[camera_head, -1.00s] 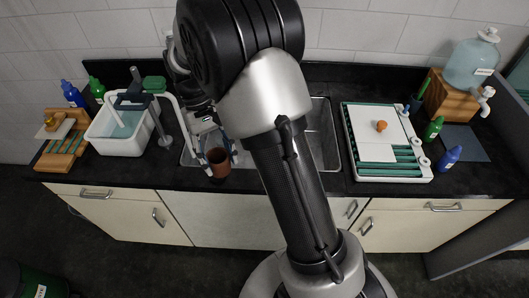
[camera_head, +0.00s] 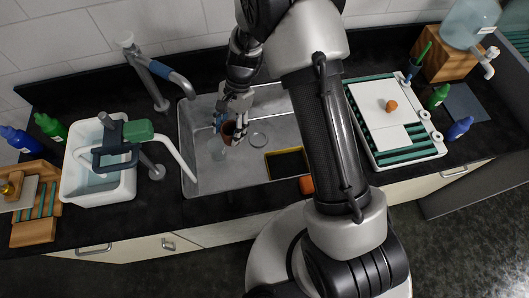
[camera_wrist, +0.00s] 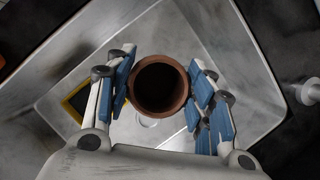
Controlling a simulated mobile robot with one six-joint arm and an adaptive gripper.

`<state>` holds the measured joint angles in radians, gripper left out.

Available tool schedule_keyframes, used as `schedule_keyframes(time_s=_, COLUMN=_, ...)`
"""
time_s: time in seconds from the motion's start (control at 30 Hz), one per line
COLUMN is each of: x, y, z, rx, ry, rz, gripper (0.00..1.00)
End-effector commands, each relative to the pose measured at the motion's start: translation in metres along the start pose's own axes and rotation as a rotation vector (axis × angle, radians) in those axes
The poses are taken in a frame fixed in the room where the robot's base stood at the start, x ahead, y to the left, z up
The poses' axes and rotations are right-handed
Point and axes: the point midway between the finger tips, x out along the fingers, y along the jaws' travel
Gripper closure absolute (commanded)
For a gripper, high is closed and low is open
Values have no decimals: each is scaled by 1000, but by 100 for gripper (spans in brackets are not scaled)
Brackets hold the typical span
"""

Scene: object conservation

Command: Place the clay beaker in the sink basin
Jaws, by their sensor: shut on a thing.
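The clay beaker (camera_head: 228,130) is reddish brown, with its open mouth facing the camera in the wrist view (camera_wrist: 159,84). My gripper (camera_head: 231,124) is shut on the beaker, with blue finger pads on both sides of it in the wrist view (camera_wrist: 160,92). The sink basin (camera_head: 205,170) is grey metal and lies under and around the gripper; its walls also show in the wrist view (camera_wrist: 235,60). The beaker is over the left part of the basin. I cannot tell whether its base touches the basin floor.
A yellow-edged dark rectangle (camera_head: 286,164) lies in the basin, with an orange thing (camera_head: 306,185) at the front edge. A white tub (camera_head: 99,190) and faucet (camera_head: 146,72) stand left. A white tray with green slats (camera_head: 391,130) lies right. The basin's front left is clear.

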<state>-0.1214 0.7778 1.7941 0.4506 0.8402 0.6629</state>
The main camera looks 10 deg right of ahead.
Motion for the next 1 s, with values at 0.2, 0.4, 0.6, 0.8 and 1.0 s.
schedule_keyframes(time_s=0.2, x=35, y=2, z=-8, rx=421, ry=0, rz=-165, gripper=78)
schedule_keyframes(time_s=0.4, x=51, y=12, z=-16, rx=600, ry=1, rz=-245, gripper=78)
schedule_keyframes(time_s=0.6, x=62, y=16, z=-22, rx=661, ry=0, rz=-272, gripper=78)
schedule_keyframes(time_s=0.8, x=106, y=17, z=-40, rx=666, ry=0, rz=-272, gripper=78)
schedule_keyframes(time_s=1.0, x=156, y=17, z=-60, rx=664, ry=0, rz=-272, gripper=78)
